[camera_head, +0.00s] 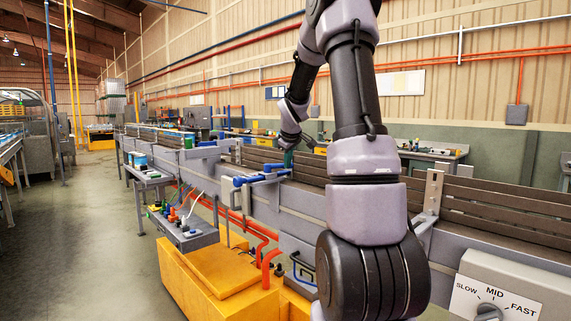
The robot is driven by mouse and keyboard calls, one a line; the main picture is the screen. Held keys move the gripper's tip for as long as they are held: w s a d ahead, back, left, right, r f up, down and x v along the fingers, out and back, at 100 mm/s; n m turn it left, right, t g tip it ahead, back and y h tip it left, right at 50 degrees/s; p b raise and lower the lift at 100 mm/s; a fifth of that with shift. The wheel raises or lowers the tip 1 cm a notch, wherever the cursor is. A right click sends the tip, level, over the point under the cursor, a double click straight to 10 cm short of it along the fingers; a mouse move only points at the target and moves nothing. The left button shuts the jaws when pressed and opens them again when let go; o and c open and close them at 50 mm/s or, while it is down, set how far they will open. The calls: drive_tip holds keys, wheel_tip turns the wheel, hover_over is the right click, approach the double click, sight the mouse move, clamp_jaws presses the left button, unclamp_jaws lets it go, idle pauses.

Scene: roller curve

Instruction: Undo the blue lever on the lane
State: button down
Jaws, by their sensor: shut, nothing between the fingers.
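A blue lever (248,180) sits on the near side rail of the grey lane (325,205), left of the middle of the view. Its blue parts run along the rail top, with another short blue piece (273,167) at its right end. My gripper (289,160) is small and dark at the end of my arm, pointing down over the lane just beside that right end. It is shut and empty. Whether it touches the lever I cannot tell. My own arm's large links hide part of the lane to the right.
A speed dial panel (495,295) marked SLOW, MID, FAST is at the lower right. A yellow box (215,285) and orange pipes (262,232) are below the lane. A small shelf (185,235) holds coloured items. The floor at left is clear.

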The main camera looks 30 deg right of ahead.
drive_tip(key=shift+w+d, duration=0.35)
drive_tip(key=shift+w, duration=0.25)
drive_tip(key=shift+w+d, duration=0.35)
drive_tip(key=shift+w, duration=0.25)
